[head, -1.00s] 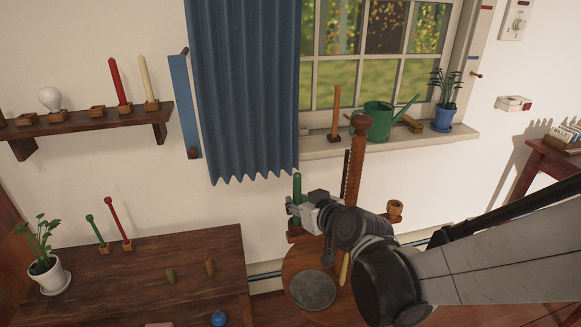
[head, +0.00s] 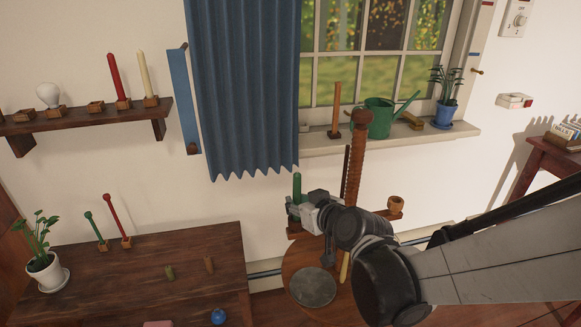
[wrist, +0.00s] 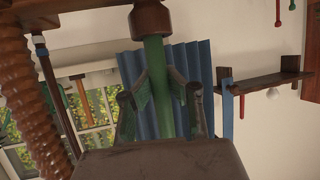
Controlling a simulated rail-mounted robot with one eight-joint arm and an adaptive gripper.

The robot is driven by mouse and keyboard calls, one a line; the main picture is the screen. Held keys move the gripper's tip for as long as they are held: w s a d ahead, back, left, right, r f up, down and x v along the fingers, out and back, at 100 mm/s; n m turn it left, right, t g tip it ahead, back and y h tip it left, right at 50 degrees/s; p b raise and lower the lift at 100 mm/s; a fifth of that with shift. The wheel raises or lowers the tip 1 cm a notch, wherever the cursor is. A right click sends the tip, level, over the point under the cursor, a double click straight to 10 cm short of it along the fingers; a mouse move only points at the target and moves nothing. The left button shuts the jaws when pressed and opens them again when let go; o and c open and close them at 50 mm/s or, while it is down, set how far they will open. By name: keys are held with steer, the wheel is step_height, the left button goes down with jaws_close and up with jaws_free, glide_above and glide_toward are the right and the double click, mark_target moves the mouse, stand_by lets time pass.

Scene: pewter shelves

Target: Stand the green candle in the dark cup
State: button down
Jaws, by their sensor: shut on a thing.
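The green candle (head: 297,183) is upright in my gripper (head: 299,211), with its top showing above the fingers. In the wrist view, which is upside down, my gripper (wrist: 160,95) is shut around the candle (wrist: 155,62). The dark cup (wrist: 152,19) is at the candle's lower end there. The candle meets the cup's rim and seems to enter it, but how deep it sits is hidden. In the head view my gripper hides most of this cup.
A wooden screw post (head: 352,175) stands close right of my gripper, with a lighter cup (head: 396,203) beyond it. A round table (head: 295,265) with a grey disc (head: 313,287) lies below. The blue curtain (head: 243,90) and windowsill (head: 385,143) are behind.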

stand_by(0.4)
steer(key=c, duration=1.7)
jaws_free()
steer(key=shift+s, duration=0.1)
steer(key=s+d+r+m+g+h+p, duration=0.1)
steer(key=s+d+r+h+p, duration=0.1)
steer(key=s, duration=0.5)
steer(key=s+d+r+m+g+h+p, duration=0.2)
steer(key=s+d+r+p, duration=0.2)
steer(key=d, duration=0.5)
steer(key=s+d+r+m+g+h+p, duration=0.2)
steer(key=s+d+r+p, duration=0.2)
steer(key=s, duration=0.5)
steer(key=shift+s+d+r, duration=0.2)
steer(key=shift+d+r, duration=0.25)
steer(key=shift+r, duration=0.25)
steer(key=shift+s+d+r, duration=0.2)
steer(key=shift+d+r, duration=0.25)
steer(key=shift+r, duration=0.25)
